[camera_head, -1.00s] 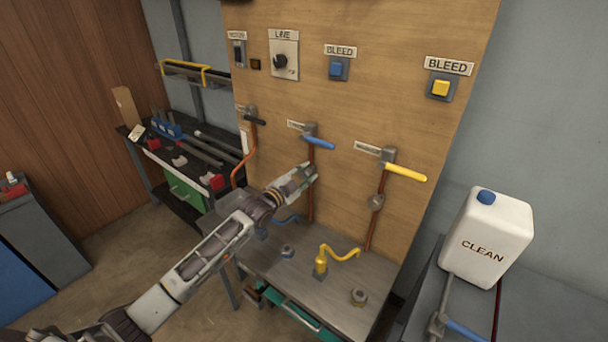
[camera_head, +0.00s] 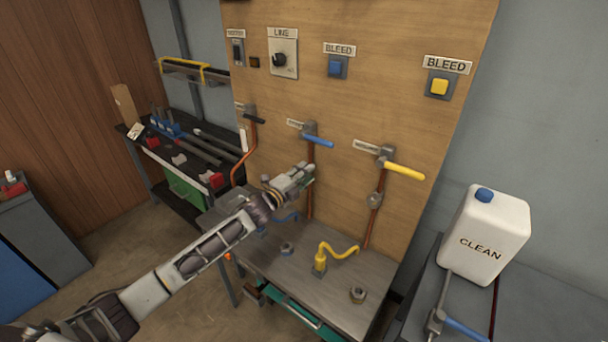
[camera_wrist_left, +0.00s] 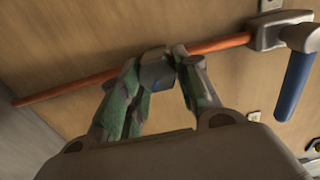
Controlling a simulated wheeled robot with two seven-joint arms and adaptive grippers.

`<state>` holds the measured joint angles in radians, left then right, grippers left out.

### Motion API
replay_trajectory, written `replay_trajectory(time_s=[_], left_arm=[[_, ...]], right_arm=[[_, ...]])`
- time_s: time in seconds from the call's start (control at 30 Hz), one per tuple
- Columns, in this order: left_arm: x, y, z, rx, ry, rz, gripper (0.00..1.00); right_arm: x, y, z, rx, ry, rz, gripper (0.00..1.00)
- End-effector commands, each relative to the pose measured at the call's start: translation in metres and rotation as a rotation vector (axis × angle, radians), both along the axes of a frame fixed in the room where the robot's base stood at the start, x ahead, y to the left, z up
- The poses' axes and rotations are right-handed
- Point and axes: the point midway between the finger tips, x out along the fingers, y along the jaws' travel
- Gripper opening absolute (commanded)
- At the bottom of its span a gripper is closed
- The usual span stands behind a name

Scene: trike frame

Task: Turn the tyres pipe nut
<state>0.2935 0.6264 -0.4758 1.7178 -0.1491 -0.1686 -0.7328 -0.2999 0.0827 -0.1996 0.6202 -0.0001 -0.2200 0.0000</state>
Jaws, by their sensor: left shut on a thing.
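My left gripper (camera_head: 306,177) reaches the middle copper pipe (camera_head: 311,205), the one below the blue lever valve (camera_head: 318,141). In the left wrist view, its green-padded fingers (camera_wrist_left: 160,66) are shut on a dark grey pipe nut (camera_wrist_left: 153,72) around the copper pipe (camera_wrist_left: 75,88). The blue lever (camera_wrist_left: 294,86) is at the right of that view. The gripper hides this nut in the head view. The small label by the valve is too small to read. My right gripper is not in view.
A yellow lever valve (camera_head: 404,171) and its pipe with a grey nut (camera_head: 375,200) stand to the right. A yellow bent tube (camera_head: 340,249) and loose nuts stand on the metal bench (camera_head: 300,268). A white CLEAN jug (camera_head: 485,235) stands at right.

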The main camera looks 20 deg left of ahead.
Motion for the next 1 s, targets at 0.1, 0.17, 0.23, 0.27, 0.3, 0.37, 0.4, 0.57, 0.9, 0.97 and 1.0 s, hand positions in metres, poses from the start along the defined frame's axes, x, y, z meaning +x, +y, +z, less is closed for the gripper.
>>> replay_trajectory(time_s=[0.1, 0.17, 0.23, 0.27, 0.3, 0.37, 0.4, 0.57, 0.9, 0.97, 1.0], left_arm=[[-0.0002, -0.0004, -0.0012, 0.019, -0.005, 0.0, 0.08], [-0.0004, -0.0004, -0.0014, 0.022, -0.006, 0.0, 0.08], [-0.0004, -0.0004, -0.0015, 0.024, -0.007, -0.001, 0.08], [-0.0004, -0.0004, -0.0015, 0.024, -0.007, 0.0, 0.08], [-0.0004, -0.0004, -0.0016, 0.024, -0.007, -0.001, 0.08], [-0.0004, -0.0004, -0.0016, 0.024, -0.007, 0.0, 0.08], [-0.0004, -0.0004, -0.0017, 0.024, -0.007, 0.0, 0.08], [-0.0004, -0.0005, -0.0017, 0.023, -0.006, 0.0, 0.41], [-0.0001, -0.0003, -0.0007, 0.022, -0.007, 0.0, 0.54], [-0.0002, -0.0003, -0.0006, 0.022, -0.007, 0.0, 0.54], [-0.0004, -0.0001, -0.0007, 0.022, -0.007, 0.0, 0.54]], right_arm=[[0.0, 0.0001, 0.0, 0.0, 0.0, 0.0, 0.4], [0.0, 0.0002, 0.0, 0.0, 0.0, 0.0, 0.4], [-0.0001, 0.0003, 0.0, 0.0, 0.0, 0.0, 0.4], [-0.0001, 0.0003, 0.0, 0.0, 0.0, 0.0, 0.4], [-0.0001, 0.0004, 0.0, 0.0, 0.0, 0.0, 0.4], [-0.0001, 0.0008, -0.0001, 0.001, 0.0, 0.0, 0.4], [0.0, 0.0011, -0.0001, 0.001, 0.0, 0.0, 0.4], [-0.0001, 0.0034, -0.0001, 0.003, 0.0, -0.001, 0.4], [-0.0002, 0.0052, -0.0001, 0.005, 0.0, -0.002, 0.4], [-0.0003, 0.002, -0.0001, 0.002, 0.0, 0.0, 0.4], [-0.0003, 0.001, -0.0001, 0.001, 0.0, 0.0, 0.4]])
